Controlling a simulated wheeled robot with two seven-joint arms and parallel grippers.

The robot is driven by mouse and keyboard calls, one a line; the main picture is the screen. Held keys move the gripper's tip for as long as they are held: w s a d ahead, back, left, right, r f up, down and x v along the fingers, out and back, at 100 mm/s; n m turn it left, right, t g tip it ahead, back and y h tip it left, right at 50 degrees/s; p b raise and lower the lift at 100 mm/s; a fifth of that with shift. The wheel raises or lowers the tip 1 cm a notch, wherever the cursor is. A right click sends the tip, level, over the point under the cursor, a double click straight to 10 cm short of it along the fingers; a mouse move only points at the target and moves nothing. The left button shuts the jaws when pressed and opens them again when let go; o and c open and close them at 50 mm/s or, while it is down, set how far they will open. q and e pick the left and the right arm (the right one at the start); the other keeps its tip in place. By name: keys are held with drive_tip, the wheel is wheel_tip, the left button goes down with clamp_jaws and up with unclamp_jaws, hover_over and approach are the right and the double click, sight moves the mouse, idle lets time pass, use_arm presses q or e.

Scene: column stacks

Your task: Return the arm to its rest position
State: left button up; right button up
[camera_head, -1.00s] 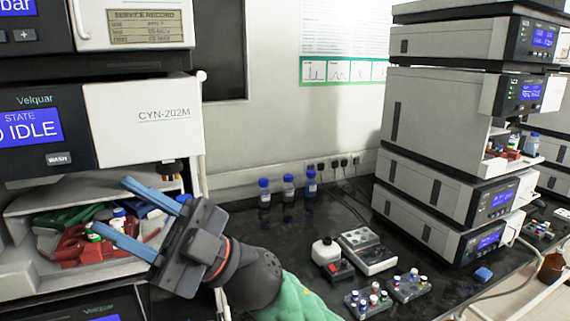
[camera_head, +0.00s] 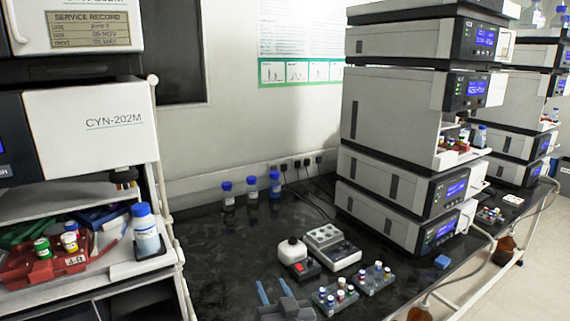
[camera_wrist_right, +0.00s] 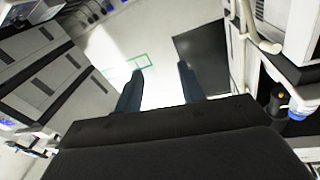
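My right gripper (camera_head: 278,292) shows at the bottom edge of the head view, with two blue fingers spread apart. It is in front of the black bench and touches nothing that I can see. In the right wrist view, the two dark fingers (camera_wrist_right: 158,90) are also apart with nothing between them. The rest of the right arm is out of the head view. My left gripper is in neither view.
An instrument bay at the left holds a red vial tray (camera_head: 40,268) and a blue-capped bottle (camera_head: 147,230). Vial racks (camera_head: 335,299), a small mixer (camera_head: 330,247) and blue-capped bottles (camera_head: 252,190) stand on the black bench (camera_head: 215,240). Instrument stacks (camera_head: 395,130) rise at the right.

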drive_tip(key=s+d+f+g+h, duration=0.2)
drive_tip(key=d+f, duration=0.1)
drive_tip(key=f, duration=0.4)
drive_tip(key=s+d+f+g+h, duration=0.1)
drive_tip(key=s+d+f+g, duration=0.15)
drive_tip(key=f, duration=0.45)
drive_tip(key=s+d+f+g+h, duration=0.1)
drive_tip(key=s+d+f+g, duration=0.4)
drive_tip(key=s+f, duration=0.5)
drive_tip(key=s+d+f+g+h, duration=0.1)
drive_tip(key=s+d+f+g, duration=0.5)
drive_tip(key=s, duration=1)
wheel_tip(320, 180, down, 5)
drive_tip(key=shift+d+r, duration=0.15)
drive_tip(key=shift+d, duration=1)
